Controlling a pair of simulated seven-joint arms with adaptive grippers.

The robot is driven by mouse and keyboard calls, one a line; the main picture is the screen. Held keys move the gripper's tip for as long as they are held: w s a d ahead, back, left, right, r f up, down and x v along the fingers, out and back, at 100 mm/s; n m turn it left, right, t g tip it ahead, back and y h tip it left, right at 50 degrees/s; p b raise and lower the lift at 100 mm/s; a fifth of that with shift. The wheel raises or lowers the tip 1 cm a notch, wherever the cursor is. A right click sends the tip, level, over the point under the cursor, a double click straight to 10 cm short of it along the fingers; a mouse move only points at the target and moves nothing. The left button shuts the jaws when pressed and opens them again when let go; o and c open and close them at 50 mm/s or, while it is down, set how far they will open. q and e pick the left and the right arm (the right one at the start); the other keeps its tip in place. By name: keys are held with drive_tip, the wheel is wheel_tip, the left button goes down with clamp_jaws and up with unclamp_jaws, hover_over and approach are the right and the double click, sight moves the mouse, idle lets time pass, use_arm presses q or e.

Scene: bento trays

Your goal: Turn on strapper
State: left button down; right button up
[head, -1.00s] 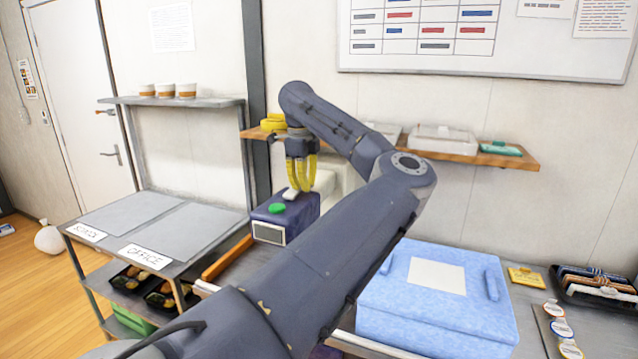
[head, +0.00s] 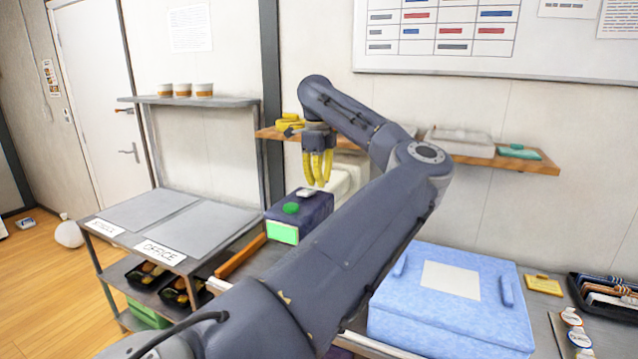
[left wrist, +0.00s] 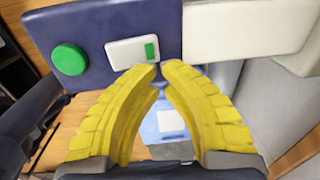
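The strapper (head: 312,212) is a dark blue box on the counter, with a round green button (head: 291,208) on top and a front panel (head: 283,233) glowing green. A white switch plate (head: 306,192) lies on its top; in the left wrist view the plate (left wrist: 125,53) carries a small green rocker at one end. My left gripper (head: 318,185) points down just above the plate, its yellow fingers brought together with nothing held. In the left wrist view the fingertips (left wrist: 160,68) nearly meet beside the green rocker; contact cannot be told. My right gripper is out of view.
A blue bag (head: 445,305) stands right of my left arm. A wooden shelf (head: 480,157) runs behind the arm. A grey cart (head: 190,205) with label cards stands at left, food trays (head: 147,275) on its lower level. The cart's top is clear.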

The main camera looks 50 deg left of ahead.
use_arm(q)
wheel_tip(320, 180, up, 14)
drive_tip(key=w+a, duration=0.1)
drive_tip(key=w, duration=0.1)
drive_tip(key=shift+w+f, duration=0.15)
drive_tip(key=shift+w, duration=0.05)
idle(0.5)
drive_tip(key=shift+a, duration=0.1)
drive_tip(key=shift+s+a, duration=0.1)
